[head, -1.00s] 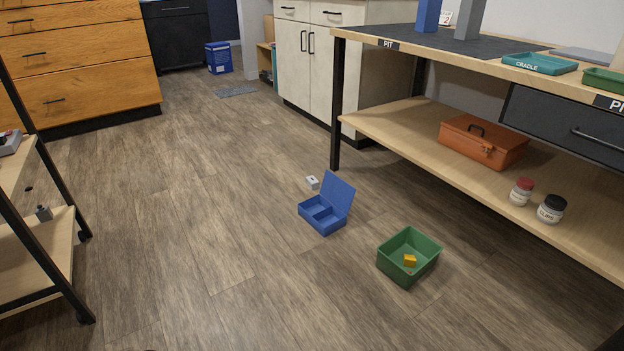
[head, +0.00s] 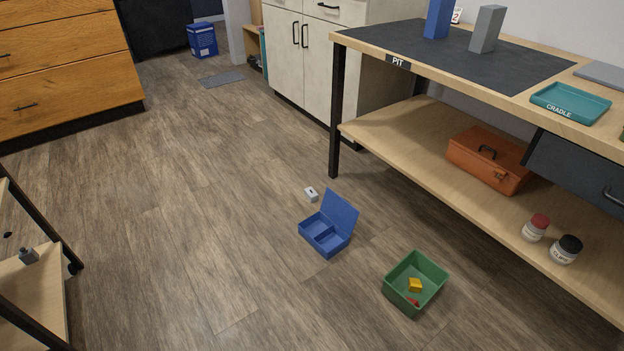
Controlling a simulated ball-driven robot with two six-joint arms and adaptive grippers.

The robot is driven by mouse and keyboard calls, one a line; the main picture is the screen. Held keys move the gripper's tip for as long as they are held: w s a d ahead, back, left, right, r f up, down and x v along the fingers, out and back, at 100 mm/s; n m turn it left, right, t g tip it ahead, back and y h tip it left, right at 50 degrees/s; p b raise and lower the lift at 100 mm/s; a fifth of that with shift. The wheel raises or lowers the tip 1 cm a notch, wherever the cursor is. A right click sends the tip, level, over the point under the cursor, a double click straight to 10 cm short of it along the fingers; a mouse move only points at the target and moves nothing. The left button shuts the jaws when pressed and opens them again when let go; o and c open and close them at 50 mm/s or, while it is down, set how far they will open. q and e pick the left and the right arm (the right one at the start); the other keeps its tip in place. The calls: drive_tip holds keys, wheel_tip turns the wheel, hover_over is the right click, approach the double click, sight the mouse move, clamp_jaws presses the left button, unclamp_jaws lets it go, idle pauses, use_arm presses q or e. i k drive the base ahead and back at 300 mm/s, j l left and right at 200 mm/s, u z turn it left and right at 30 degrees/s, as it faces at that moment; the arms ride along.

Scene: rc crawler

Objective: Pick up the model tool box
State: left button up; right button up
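A small open blue box (head: 322,238) stands on the wood floor, its lid raised at the back right and its inside divided into compartments that look empty. An orange tool box (head: 489,158) with a dark handle on its lid sits closed on the lower shelf of the bench. The frames do not show which of the two is the model tool box. Neither of my grippers is in view.
A green bin (head: 398,301) holding yellow and red pieces stands on the floor, right of the blue box. A small white block (head: 311,194) lies behind the blue box. Two jars (head: 534,229) (head: 566,250) stand on the shelf (head: 400,140).

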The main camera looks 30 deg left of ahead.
sight(311, 195)
drive_tip(key=i+j+z, duration=0.1)
drive_tip(key=i+j, duration=0.15)
drive_tip(key=j, duration=0.35)
drive_tip(key=i+j+z, duration=0.1)
drive_tip(key=i+j, duration=0.15)
drive_tip(key=j, duration=0.4)
drive_tip(key=i+j+z, duration=0.1)
drive_tip(key=i+j, duration=0.15)
drive_tip(key=j, duration=0.35)
drive_tip(key=i+j, duration=0.2)
drive_tip(key=j, duration=0.5)
drive_tip(key=i+j+z, duration=0.15)
drive_tip(key=j, duration=0.5)
drive_tip(key=i+j+z, duration=0.1)
drive_tip(key=i+j, duration=0.15)
drive_tip(key=j, duration=0.4)
drive_tip(key=i+j+z, duration=0.1)
drive_tip(key=j, duration=0.6)
drive_tip(key=i+j+z, duration=0.1)
drive_tip(key=j, duration=0.6)
drive_tip(key=i, duration=0.05)
